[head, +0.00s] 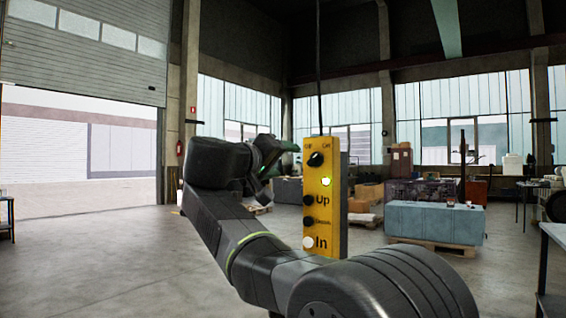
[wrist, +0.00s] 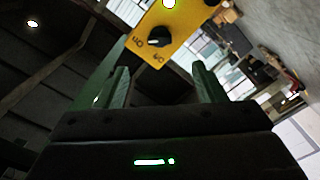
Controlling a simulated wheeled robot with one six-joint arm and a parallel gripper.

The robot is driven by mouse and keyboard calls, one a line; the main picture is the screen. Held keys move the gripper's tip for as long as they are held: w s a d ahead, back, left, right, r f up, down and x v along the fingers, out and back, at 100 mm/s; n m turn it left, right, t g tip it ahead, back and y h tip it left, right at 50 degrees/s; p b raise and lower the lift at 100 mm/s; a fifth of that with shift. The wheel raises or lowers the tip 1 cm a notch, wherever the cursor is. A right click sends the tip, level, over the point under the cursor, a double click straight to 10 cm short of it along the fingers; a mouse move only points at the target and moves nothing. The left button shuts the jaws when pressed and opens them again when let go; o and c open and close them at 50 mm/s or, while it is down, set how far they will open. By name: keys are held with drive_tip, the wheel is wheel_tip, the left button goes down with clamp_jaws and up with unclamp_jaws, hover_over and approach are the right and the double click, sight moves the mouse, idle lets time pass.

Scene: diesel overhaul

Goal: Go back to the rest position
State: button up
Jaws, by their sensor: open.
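A yellow control pendant (head: 326,210) hangs upright on a cable in the middle of the head view. Its face has a black rotary knob, a lit green lamp and several buttons, some labelled Up and In. My gripper (head: 280,158) is just left of the pendant's upper part. In the wrist view, the fingers of my gripper (wrist: 160,78) stand apart with nothing held between them. The pendant (wrist: 180,25) appears beyond the fingertips there, with its knob (wrist: 158,37) near the middle. I cannot tell the exact gap between fingertips and pendant.
A blue-grey block (head: 435,221) on a pallet stands at the right, with cardboard boxes (head: 368,195) behind the pendant. A table edge (head: 553,235) shows at the far right. The concrete floor (head: 110,255) at the left is clear, up to an open roller door (head: 80,50).

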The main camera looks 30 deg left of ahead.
sight(314, 161)
drive_tip(key=w, duration=0.9)
drive_tip(key=w+d+p, duration=0.1)
drive_tip(key=w, duration=0.3)
drive_tip(key=shift+w, duration=0.4)
drive_tip(key=shift+s, duration=0.15)
